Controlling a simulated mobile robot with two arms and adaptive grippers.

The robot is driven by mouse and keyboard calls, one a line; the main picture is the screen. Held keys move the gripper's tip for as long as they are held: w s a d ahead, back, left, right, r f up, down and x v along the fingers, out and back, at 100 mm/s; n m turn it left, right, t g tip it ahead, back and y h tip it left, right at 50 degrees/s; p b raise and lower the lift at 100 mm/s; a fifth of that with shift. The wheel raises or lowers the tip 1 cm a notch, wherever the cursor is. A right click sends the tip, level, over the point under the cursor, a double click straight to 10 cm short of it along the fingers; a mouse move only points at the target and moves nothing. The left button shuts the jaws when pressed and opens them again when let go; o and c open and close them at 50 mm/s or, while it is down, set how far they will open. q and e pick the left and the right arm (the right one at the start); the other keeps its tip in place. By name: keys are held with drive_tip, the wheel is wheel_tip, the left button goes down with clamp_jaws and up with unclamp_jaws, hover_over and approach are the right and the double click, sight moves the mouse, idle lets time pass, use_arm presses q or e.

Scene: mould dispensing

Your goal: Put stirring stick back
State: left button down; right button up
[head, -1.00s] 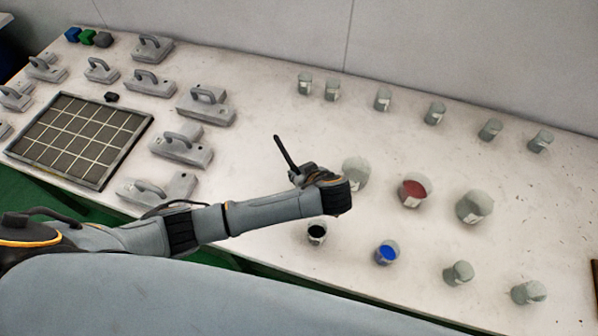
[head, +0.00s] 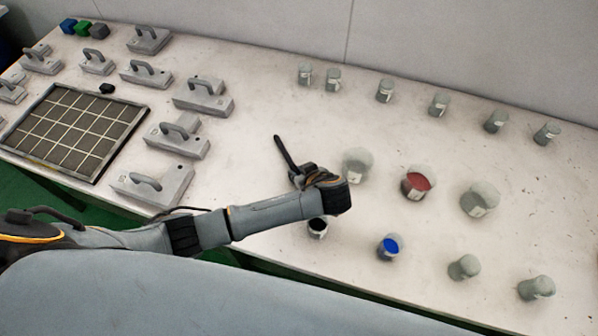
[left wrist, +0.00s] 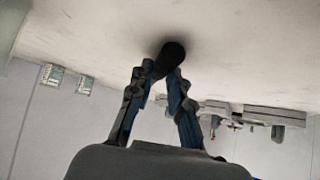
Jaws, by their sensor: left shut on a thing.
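A dark stirring stick (head: 284,152) is in the grip of my left gripper (head: 300,178), tilted with its upper end pointing up and left. The gripper is above the table, left of a pale cup. In the left wrist view my left gripper (left wrist: 165,85) is shut on the stick, whose dark round end (left wrist: 172,54) shows between the fingertips. A cup with black contents (head: 317,225) stands below my left wrist, partly hidden by it. A cup with red contents (head: 418,180) and a cup with blue contents (head: 390,244) stand to the right. My right gripper is not in view.
A pale cup (head: 358,163) stands just right of my gripper, with more pale cups (head: 479,199) further right. A row of small cups (head: 385,91) lines the back. Grey moulds (head: 203,97) and a gridded tray (head: 75,133) fill the left. The middle back is clear.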

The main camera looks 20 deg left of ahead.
use_arm(q)
drive_tip(key=c, duration=1.2)
unclamp_jaws()
drive_tip(key=shift+o, duration=0.2)
drive_tip(key=shift+r, duration=0.1)
drive_tip(key=v, duration=1.2)
